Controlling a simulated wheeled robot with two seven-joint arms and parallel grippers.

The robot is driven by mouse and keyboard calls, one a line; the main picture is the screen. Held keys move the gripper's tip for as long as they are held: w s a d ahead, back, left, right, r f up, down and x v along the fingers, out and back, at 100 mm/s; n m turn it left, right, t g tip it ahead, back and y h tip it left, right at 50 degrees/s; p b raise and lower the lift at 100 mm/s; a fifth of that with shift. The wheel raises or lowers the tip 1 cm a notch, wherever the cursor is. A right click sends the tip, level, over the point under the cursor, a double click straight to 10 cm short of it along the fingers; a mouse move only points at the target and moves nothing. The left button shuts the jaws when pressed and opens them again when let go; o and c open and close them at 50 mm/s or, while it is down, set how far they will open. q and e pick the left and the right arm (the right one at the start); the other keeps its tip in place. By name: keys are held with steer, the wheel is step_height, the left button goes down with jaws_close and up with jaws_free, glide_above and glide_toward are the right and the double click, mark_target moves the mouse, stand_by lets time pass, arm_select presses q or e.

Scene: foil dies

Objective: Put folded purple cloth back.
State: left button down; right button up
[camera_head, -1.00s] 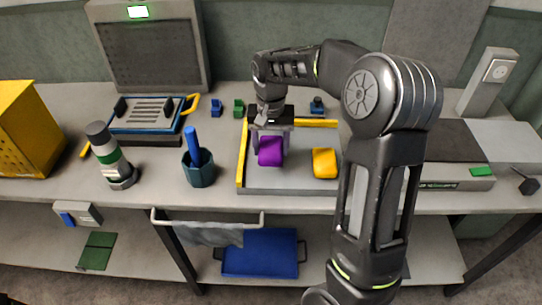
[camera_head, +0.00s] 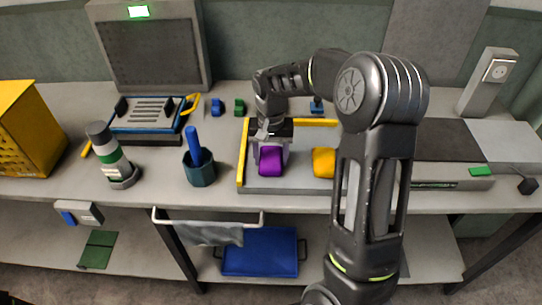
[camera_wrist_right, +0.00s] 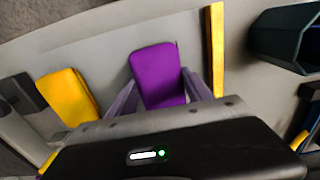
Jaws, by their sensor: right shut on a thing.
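The folded purple cloth (camera_head: 270,162) is at the front left of a grey tray (camera_head: 290,188) with yellow edging. It also shows in the right wrist view (camera_wrist_right: 158,76), between the two fingers. My right gripper (camera_head: 272,150) points down over the cloth and is shut on it; in the right wrist view the fingers (camera_wrist_right: 165,95) flank its sides. I cannot tell whether the cloth touches the tray floor. A folded yellow cloth (camera_head: 323,162) lies to the right in the same tray, partly hidden by my right arm. My left gripper is not in view.
A dark teal cup (camera_head: 200,172) with a blue handle in it stands left of the tray. A bottle (camera_head: 113,160) and a blue-framed device (camera_head: 148,118) are further left. A grey cloth (camera_head: 210,234) hangs from the front rail.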

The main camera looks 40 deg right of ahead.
mark_target(271, 156)
steer(key=o, duration=1.3)
steer(key=shift+f, duration=0.1)
step_height(271, 156, up, 12)
steer(key=shift+r+b, duration=0.2)
steer(key=shift+b, duration=0.25)
